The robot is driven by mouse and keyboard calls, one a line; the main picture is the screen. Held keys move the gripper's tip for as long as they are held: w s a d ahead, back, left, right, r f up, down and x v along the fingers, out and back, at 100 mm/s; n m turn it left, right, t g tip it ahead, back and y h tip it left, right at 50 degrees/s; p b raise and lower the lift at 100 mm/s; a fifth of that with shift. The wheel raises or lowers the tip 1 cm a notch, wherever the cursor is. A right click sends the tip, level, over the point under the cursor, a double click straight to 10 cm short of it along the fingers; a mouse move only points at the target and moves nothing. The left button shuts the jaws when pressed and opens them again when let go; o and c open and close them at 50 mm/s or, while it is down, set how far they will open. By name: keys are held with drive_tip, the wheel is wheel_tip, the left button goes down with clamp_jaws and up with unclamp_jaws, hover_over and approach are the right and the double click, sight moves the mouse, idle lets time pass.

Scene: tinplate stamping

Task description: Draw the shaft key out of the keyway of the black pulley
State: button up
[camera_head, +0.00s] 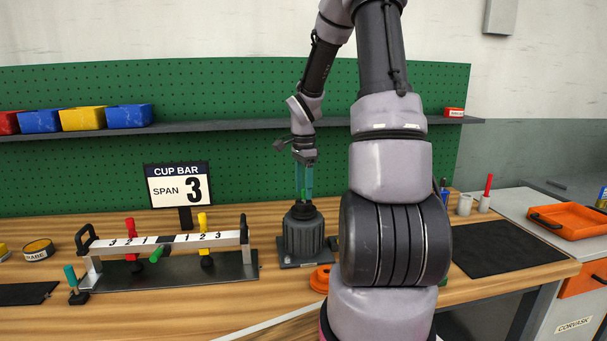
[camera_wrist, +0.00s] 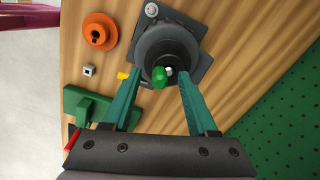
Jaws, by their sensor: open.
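The black pulley (camera_wrist: 150,42) sits on the grey motor (camera_head: 304,240), which stands on a dark plate on the bench; the pulley also shows in the head view (camera_head: 302,213). The shaft key (camera_wrist: 158,77) shows a green head at the pulley's bore, beside the pale shaft end. How deep it sits in the keyway is hidden. My gripper (camera_wrist: 161,74) is open, pointing down over the pulley, with its two teal fingers on either side of the green head. Gaps show between the head and both fingers. In the head view my gripper (camera_head: 304,196) is directly above the motor.
An orange pulley (camera_wrist: 90,24), a small pale block (camera_wrist: 89,71) and a green block (camera_wrist: 76,101) lie near the motor. The cup bar stand (camera_head: 170,281) is left of it. The green pegboard (camera_head: 240,163) rises behind. A dark mat (camera_head: 508,247) lies at right.

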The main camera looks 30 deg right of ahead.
drive_tip(key=shift+f, duration=0.6)
clamp_jaws()
drive_tip(key=shift+r, duration=0.15)
drive_tip(key=shift+r, duration=1.5)
drive_tip(key=shift+r, duration=0.15)
